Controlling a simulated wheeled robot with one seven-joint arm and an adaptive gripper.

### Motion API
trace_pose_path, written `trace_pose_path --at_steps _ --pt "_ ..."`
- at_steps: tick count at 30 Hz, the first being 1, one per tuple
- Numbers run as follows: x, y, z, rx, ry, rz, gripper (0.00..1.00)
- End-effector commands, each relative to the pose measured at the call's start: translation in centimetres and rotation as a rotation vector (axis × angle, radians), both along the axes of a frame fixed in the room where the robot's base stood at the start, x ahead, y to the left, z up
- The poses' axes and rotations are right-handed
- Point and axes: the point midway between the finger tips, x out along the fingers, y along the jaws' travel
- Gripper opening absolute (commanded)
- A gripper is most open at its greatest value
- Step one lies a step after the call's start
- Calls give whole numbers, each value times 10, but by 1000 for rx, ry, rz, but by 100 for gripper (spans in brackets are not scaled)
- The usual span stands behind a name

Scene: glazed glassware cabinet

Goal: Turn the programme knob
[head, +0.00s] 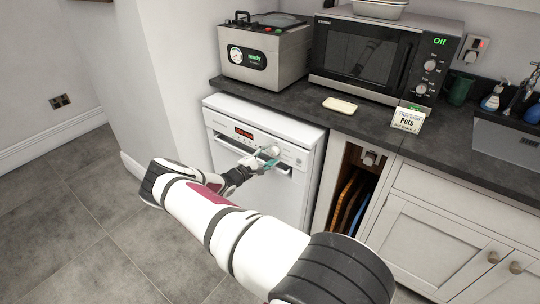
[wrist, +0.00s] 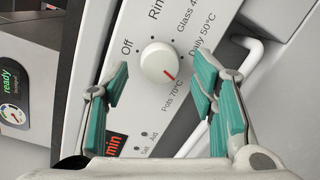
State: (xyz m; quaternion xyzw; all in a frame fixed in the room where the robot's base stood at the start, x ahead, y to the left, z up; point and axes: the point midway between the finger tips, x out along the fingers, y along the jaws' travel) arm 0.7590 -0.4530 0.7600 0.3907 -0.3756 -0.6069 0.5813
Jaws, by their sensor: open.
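The programme knob (wrist: 158,62) is a round white dial on the dishwasher's slanted white panel (wrist: 140,25). Its red mark points lower right in the wrist view, toward the "Pots 70°C" label (wrist: 176,95). "Off", "Rin...", "Glass" and "Daily 50°C" labels also ring it. My gripper (wrist: 160,78) is open, its teal-padded fingers on either side of the knob with visible gaps in the picture; contact is not evident. In the head view my gripper (head: 268,162) is at the front of the dishwasher (head: 226,112), partly covering the knob area.
A small card reading "Pots" (head: 408,119) stands on the dark worktop (head: 300,105). A steel appliance marked "ready" (head: 262,53) and a microwave (head: 360,55) stand above. The dishwasher handle (wrist: 245,75) lies right of the knob in the wrist view.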

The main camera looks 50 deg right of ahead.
Motion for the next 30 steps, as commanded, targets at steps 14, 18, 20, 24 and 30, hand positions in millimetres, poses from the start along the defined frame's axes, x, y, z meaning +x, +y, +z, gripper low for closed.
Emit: trace_pose_path --at_steps 14,18,20,24,30 --pt "3 90 3 1 0 3 52" --pt "2 105 3 1 0 2 52" --pt "2 109 4 0 0 1 52" --pt "2 112 4 0 0 1 52" --pt "2 112 4 1 0 0 52"
